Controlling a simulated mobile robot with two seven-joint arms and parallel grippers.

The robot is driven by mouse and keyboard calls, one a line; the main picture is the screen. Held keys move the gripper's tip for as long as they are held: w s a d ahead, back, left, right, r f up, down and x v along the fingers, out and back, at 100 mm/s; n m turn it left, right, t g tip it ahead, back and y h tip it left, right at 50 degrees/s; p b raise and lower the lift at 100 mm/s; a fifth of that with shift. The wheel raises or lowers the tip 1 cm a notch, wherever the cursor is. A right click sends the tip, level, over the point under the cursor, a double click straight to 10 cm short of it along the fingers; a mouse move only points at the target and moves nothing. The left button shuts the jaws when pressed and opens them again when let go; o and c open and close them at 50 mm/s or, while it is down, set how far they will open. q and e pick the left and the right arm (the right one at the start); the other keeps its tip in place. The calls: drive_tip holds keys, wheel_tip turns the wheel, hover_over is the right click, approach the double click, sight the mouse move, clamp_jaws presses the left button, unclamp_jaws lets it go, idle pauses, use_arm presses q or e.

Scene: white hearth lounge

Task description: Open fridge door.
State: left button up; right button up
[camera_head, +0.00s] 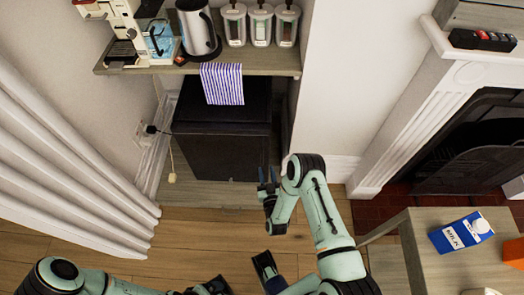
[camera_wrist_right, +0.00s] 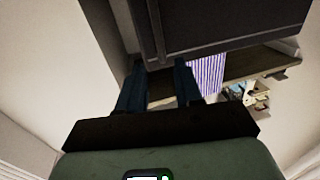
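The fridge (camera_head: 222,140) is a dark box under the wooden counter, and its door looks closed. It also shows in the right wrist view (camera_wrist_right: 215,25), with a vertical seam or handle-like strip near its edge. My right gripper (camera_head: 267,176) is at the right front side of the fridge. In the wrist view its two fingers (camera_wrist_right: 160,80) are apart with nothing seen held between them, and the fridge lies just beyond the tips. Whether they touch it I cannot tell. My left arm is low at the left; dark gripper parts (camera_head: 214,287) are cut off by the bottom edge.
A striped cloth (camera_head: 222,84) hangs from the counter (camera_head: 262,62) over the fridge top. A kettle (camera_head: 198,30), canisters and a coffee machine stand above. A table (camera_head: 440,270) with a blue carton (camera_head: 461,232) is at the right. Floor before the fridge is clear.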

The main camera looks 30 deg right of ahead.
sight(262, 151)
drive_tip(key=b+x, duration=0.1)
drive_tip(key=x, duration=1)
clamp_jaws()
